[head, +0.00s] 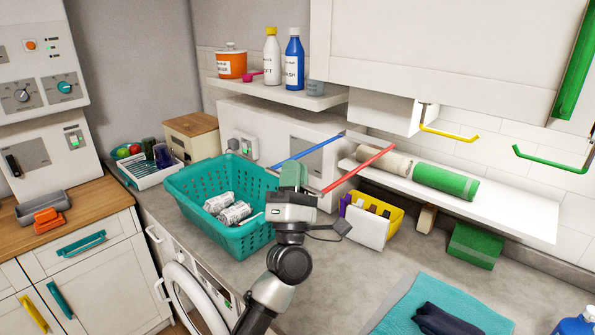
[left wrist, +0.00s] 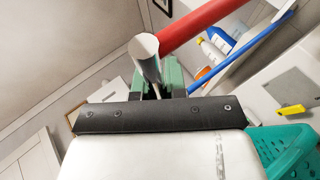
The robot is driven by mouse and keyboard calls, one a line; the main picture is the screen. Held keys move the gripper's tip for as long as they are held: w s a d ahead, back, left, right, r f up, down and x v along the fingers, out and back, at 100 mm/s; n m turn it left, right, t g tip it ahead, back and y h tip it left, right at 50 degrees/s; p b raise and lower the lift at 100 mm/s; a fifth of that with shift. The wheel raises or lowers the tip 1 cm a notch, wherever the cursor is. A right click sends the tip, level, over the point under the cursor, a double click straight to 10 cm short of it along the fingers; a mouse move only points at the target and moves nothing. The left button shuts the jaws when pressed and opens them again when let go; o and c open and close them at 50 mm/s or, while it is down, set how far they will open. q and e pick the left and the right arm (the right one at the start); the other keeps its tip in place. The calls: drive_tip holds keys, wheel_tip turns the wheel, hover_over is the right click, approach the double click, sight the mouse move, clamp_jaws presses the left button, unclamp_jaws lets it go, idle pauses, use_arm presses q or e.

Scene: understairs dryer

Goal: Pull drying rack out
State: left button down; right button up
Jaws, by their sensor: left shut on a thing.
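The drying rack has a blue side bar (head: 308,151) and a red side bar (head: 360,170) reaching out from below the wall cabinet, above the counter. In the left wrist view the red bar (left wrist: 190,28) and blue bar (left wrist: 240,52) run off beyond the gripper, and a pale grey front bar (left wrist: 145,50) lies at the green fingers. My left gripper (head: 293,178) is shut on the rack's front bar, at its near end; the fingers hide part of this bar. My right gripper is in neither view.
A yellow caddy (head: 390,213) stands to the right. A wall shelf (head: 525,218) holds rolls. Bottles stand on a ledge (head: 325,100). A teal towel (head: 400,305) lies at the front right.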

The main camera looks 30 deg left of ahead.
use_arm(q)
drive_tip(key=c, duration=1.2)
unclamp_jaws()
drive_tip(key=shift+o, duration=0.2)
drive_tip(key=b+v, duration=0.5)
drive_tip(key=v, duration=0.5)
drive_tip(key=shift+s+f, duration=0.15)
drive_tip(key=shift+f, duration=0.25)
